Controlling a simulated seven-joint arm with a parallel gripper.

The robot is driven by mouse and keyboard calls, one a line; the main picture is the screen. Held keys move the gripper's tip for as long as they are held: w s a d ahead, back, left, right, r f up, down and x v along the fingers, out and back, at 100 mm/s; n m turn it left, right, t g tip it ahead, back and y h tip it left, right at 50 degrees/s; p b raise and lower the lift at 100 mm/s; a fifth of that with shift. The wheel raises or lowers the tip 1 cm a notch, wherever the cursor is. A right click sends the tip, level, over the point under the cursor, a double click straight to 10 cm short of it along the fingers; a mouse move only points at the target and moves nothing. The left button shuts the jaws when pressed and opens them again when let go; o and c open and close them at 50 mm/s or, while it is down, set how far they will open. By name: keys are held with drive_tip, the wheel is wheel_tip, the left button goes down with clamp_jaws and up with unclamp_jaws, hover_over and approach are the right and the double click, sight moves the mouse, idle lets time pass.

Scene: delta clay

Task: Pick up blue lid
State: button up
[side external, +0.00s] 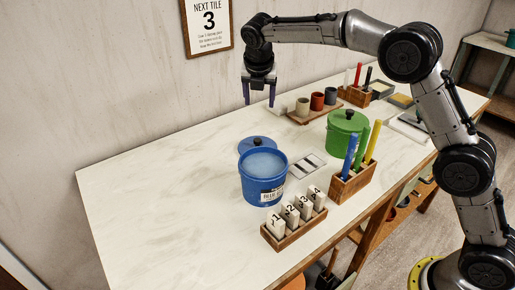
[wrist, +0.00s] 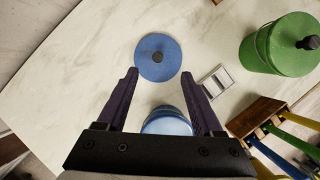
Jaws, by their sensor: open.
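The blue lid (side external: 256,143) is a flat disc lying on the table behind the blue bucket; the bucket hides its near edge in the side view. In the wrist view the lid (wrist: 158,52) shows whole, with a dark round knob at its centre. The open blue bucket (side external: 263,180) stands upright on the table with pale blue content inside. My gripper (side external: 259,103) is open and empty, high above the table and pointing down. In the wrist view my gripper's fingertips (wrist: 160,72) appear on either side of the lid's near part, apart from it.
A green lidded bucket (side external: 346,133) and a wooden rack (side external: 353,183) of coloured sticks stand right of the blue bucket. A wooden holder (side external: 294,228) with numbered tiles is in front. Several small cups stand on a board (side external: 315,113). The table's left part is clear.

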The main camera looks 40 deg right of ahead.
approach(258, 140)
drive_tip(key=f, duration=0.1)
drive_tip(key=w+d+f, duration=0.1)
drive_tip(key=shift+w+d+f, duration=0.15)
drive_tip(key=shift+w+f, duration=0.15)
drive_tip(key=shift+x, duration=2.95)
drive_tip(key=shift+s, duration=0.15)
drive_tip(key=shift+a, duration=0.25)
drive_tip(key=shift+g, duration=0.3)
clamp_jaws()
